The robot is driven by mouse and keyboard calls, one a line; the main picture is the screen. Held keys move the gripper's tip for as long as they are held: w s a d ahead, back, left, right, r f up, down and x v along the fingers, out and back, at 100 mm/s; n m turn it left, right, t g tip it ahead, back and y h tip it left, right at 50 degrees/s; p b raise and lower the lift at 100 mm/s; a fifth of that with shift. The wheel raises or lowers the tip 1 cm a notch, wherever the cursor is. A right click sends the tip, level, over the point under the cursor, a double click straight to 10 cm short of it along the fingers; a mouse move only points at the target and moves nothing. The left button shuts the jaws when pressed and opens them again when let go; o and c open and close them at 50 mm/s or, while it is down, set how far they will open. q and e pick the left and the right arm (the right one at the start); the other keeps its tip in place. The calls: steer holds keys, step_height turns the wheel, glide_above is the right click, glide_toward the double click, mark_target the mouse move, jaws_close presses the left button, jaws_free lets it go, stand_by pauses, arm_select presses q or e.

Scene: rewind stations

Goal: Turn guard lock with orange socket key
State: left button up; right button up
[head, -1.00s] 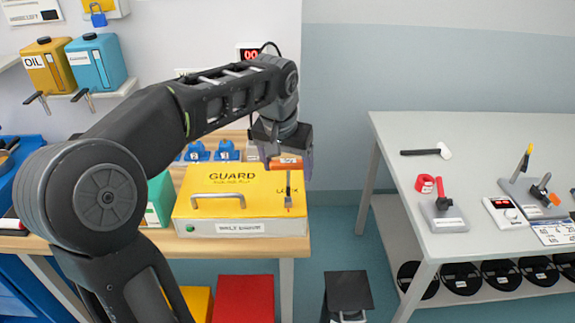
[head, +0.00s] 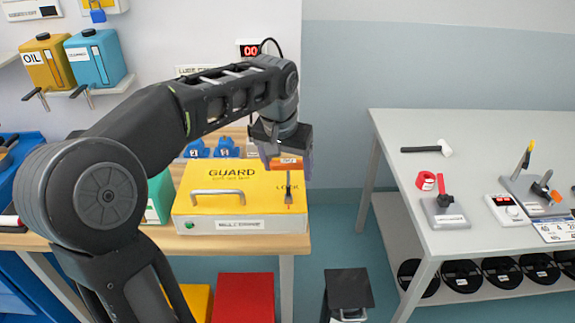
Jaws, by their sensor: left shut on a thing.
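The yellow guard box (head: 240,180) with a bar handle sits on the wooden bench at centre left. Its top is marked GUARD, and LOCK at the right. My left gripper (head: 284,157) is above the lock end, shut on the orange socket key (head: 288,162). The orange grip is partly hidden by the jaws. The key's thin dark shaft points down toward a small red mark (head: 289,207) near the box's front right. I cannot tell whether its tip is seated in the lock. My right gripper is not in view.
Blue blocks (head: 225,147) stand behind the guard. A grey table (head: 410,125) with tools stands at right. Red (head: 245,298) and yellow bins are under the bench. A dark box-like object (head: 347,290) stands between the tables.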

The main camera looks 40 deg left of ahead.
arm_select(q)
steer(key=shift+f+b, duration=0.7)
steer(key=shift+f, duration=0.25)
stand_by(1.3)
steer(key=shift+r, duration=0.15)
